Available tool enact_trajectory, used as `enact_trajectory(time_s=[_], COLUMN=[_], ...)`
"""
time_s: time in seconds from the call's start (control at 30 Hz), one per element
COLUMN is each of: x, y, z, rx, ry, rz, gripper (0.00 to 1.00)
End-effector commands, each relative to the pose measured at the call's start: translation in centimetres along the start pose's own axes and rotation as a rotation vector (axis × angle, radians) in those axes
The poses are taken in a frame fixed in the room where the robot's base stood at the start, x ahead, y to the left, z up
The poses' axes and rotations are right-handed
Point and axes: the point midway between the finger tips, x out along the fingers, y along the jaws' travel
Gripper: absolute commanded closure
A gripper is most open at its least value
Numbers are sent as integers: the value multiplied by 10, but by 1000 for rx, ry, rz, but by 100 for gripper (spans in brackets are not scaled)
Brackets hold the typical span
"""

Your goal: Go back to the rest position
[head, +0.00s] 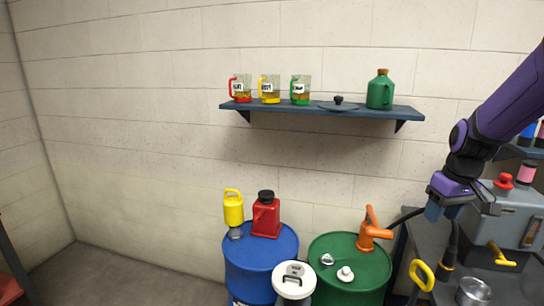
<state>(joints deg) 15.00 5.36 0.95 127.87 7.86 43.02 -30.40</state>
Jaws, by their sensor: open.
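My purple arm comes in from the upper right. My gripper (462,206) hangs at its lower end, open, with nothing seen between its fingers. It shows in front of the left side of a grey machine (512,222) with a red knob on top. Small fingertip details are hard to make out at this size.
A wall shelf (318,109) holds jugs, a dark lid and a green canister (380,90). Below stand a blue drum (262,268) with a red can (266,216) and a yellow bottle, a green drum (376,272) with an orange pump (372,231), and a white-lidded container (294,281). Floor at left is clear.

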Motion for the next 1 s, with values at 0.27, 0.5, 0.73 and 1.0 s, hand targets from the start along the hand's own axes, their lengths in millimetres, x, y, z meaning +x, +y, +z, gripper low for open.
enact_trajectory(time_s=[0.27,0.5,0.73,1.0], x=[-67,-107,-133,-146], y=[-50,-86,-114,-133], z=[39,82,130,174], rx=[36,74,115,158], ry=[94,179,266,346], rz=[54,86,103,106], gripper=[53,53,53,53])
